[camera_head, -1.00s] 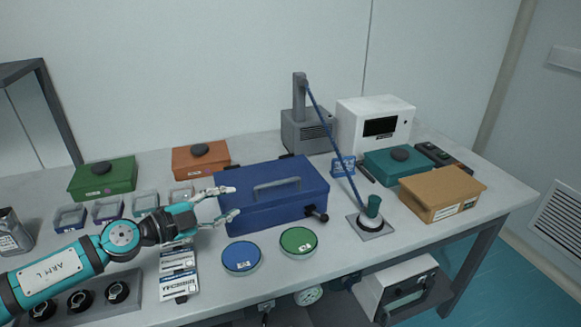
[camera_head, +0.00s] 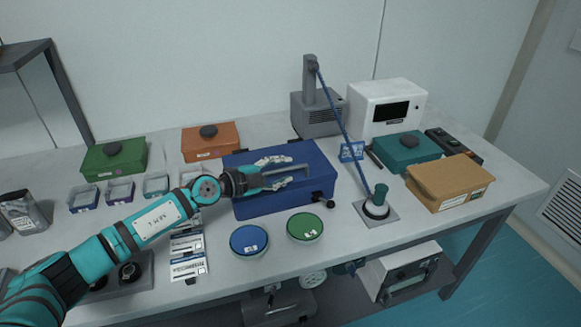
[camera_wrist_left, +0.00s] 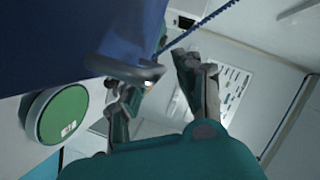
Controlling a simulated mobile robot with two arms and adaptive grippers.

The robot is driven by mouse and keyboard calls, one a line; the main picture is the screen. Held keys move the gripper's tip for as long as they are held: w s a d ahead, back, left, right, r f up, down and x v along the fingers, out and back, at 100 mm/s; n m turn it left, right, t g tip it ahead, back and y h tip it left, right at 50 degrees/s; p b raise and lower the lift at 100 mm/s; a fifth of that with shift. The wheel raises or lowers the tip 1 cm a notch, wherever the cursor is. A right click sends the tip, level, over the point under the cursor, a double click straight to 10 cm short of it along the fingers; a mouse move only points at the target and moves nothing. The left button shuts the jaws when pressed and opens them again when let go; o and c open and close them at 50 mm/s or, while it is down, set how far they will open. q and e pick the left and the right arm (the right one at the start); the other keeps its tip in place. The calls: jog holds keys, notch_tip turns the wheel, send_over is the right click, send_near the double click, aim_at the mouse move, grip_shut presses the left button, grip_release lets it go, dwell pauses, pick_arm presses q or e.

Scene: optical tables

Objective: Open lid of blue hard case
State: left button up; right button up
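The blue hard case (camera_head: 320,200) stands on the table with its lid down. It also fills the upper left of the left wrist view (camera_wrist_left: 45,45). A grey handle (camera_head: 300,168) is on its lid; part is hidden by my gripper. The handle also shows in the left wrist view (camera_wrist_left: 125,67). My left gripper (camera_head: 280,172) is over the lid at the handle's left part, its fingers apart. In the wrist view the handle's end lies near the gap between the fingers (camera_wrist_left: 160,90); I cannot tell if they touch it. My right gripper is not in view.
A blue round dish (camera_head: 249,240) and a green round dish (camera_head: 305,227) lie in front of the case. An orange box (camera_head: 208,140) stands behind left.

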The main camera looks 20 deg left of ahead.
pick_arm(q)
jog(key=shift+x, duration=1.6)
grip_shut()
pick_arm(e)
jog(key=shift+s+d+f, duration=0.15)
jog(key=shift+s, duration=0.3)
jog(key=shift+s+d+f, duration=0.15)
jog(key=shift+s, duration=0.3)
